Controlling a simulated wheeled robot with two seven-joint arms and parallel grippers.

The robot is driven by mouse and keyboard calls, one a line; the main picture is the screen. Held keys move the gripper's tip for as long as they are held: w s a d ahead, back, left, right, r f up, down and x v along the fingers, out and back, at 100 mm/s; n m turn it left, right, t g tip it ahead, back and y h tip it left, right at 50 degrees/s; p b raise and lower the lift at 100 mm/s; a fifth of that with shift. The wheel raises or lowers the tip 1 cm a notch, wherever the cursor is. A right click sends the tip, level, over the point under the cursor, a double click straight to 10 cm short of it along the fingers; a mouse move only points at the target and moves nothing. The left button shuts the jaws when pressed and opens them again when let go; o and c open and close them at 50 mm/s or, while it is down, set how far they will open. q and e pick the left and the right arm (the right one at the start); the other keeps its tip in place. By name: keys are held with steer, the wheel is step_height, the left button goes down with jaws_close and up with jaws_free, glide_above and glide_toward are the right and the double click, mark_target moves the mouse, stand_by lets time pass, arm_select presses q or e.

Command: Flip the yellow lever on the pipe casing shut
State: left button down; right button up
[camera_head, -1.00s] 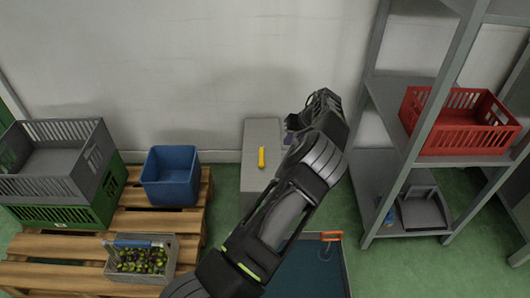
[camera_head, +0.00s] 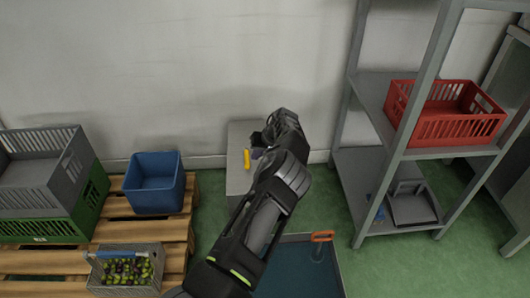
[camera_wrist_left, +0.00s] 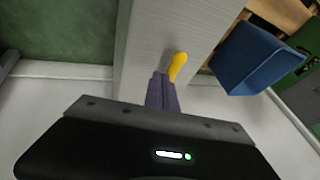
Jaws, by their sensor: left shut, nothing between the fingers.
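The yellow lever (camera_head: 247,159) sits on the grey pipe casing (camera_head: 238,183) by the wall. In the left wrist view the lever (camera_wrist_left: 178,66) stands on the pale casing (camera_wrist_left: 185,22), right at the tips of my left gripper (camera_wrist_left: 160,84). The gripper's fingers are shut with nothing between them. They look very close to the lever's side; I cannot tell whether they touch. In the head view my left gripper (camera_head: 257,150) is just right of the lever, partly hidden by my wrist. My right gripper is not in view.
A pallet (camera_head: 203,190) at left bears a blue bin (camera_head: 154,184), stacked grey and green crates (camera_head: 40,190) and a basket of olives (camera_head: 124,270). A metal shelf (camera_head: 365,100) with a red crate (camera_head: 440,132) stands at right. A blue tray (camera_head: 300,270) is below my arm.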

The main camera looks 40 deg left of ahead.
arm_select(q)
steer(key=shift+s+a+f, duration=0.3)
steer(key=shift+s+a, duration=0.05)
steer(key=shift+a, duration=0.05)
arm_select(e)
steer(key=shift+f, duration=0.15)
arm_select(q)
steer(key=shift+a, duration=0.1)
steer(key=shift+s+r, duration=0.1)
steer(key=shift+s, duration=0.05)
steer(key=shift+s+a+m+p, duration=0.1)
steer(key=shift+m+p, duration=0.3)
arm_select(e)
steer(key=shift+s+d+r, duration=0.15)
steer(key=shift+d+r, duration=0.05)
steer(key=shift+r, duration=0.3)
arm_select(q)
steer(key=shift+s+a+m+t+p, duration=0.1)
steer(key=shift+s+m+t+p, duration=0.05)
steer(key=shift+m+t+p, duration=0.2)
arm_select(e)
steer(key=shift+s+d+r, duration=0.2)
steer(key=shift+r, duration=0.25)
